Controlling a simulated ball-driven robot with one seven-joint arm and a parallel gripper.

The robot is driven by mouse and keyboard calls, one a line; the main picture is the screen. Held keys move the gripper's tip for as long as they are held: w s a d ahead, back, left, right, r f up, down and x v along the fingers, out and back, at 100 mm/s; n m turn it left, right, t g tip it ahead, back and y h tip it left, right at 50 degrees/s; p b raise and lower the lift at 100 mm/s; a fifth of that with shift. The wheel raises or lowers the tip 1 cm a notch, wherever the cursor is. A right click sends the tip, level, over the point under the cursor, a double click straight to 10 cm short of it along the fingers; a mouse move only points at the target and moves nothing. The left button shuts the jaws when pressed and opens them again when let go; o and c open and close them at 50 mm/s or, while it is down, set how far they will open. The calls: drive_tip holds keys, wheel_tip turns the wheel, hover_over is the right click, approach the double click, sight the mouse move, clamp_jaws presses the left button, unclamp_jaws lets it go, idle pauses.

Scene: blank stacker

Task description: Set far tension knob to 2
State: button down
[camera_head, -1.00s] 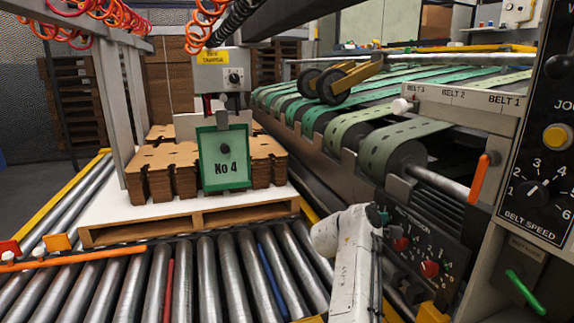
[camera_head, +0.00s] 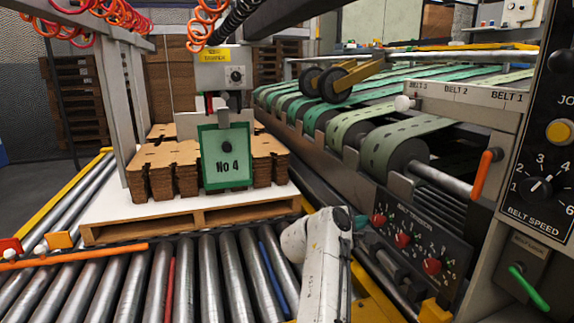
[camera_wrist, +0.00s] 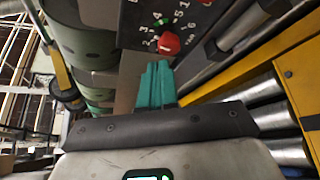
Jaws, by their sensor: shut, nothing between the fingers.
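The dark belt tension panel (camera_head: 418,249) carries three red knobs in a slanting row in the head view. The far tension knob (camera_head: 379,220) is the upper left one; the middle knob (camera_head: 403,240) and near knob (camera_head: 433,266) follow toward the lower right. Their settings are too small to read. In the wrist view my gripper's teal fingers (camera_wrist: 158,66) are together and empty. A red knob (camera_wrist: 168,43) with numbers around it shows just beyond the fingertips, apart from them; it looks like the far one.
A yellow rail (camera_wrist: 290,85) and metal rollers lie beside my gripper. Green belts (camera_head: 380,135) run above the panel. A pallet (camera_head: 190,218) with stacked cardboard blanks stands on the left rollers. A green handle (camera_head: 528,288) and belt speed dial (camera_head: 541,187) are at the right.

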sight(378, 220)
drive_tip(key=shift+p, duration=0.45)
drive_tip(key=shift+w+d+f+p, duration=0.25)
drive_tip(key=shift+d+f, duration=0.2)
drive_tip(key=shift+d, duration=0.55)
drive_tip(key=shift+w+d+f+p, duration=0.1)
drive_tip(key=shift+d+f+p, duration=0.35)
drive_tip(key=shift+d, duration=0.5)
drive_tip(key=shift+w+d+f+p, duration=0.25)
drive_tip(key=shift+d+f, duration=0.25)
drive_tip(key=shift+d, duration=0.5)
drive_tip(key=shift+d, duration=0.1)
drive_tip(key=shift+w+d+r, duration=0.1)
drive_tip(key=shift+d+r, duration=0.05)
drive_tip(key=shift+r, duration=0.15)
drive_tip(key=shift+w+a+r+b, duration=0.3)
drive_tip(key=shift+r+b, duration=0.2)
drive_tip(key=shift+b, duration=0.3)
drive_tip(key=shift+w+a+r+b, duration=0.2)
drive_tip(key=shift+r+b, duration=0.15)
drive_tip(key=shift+b, duration=0.3)
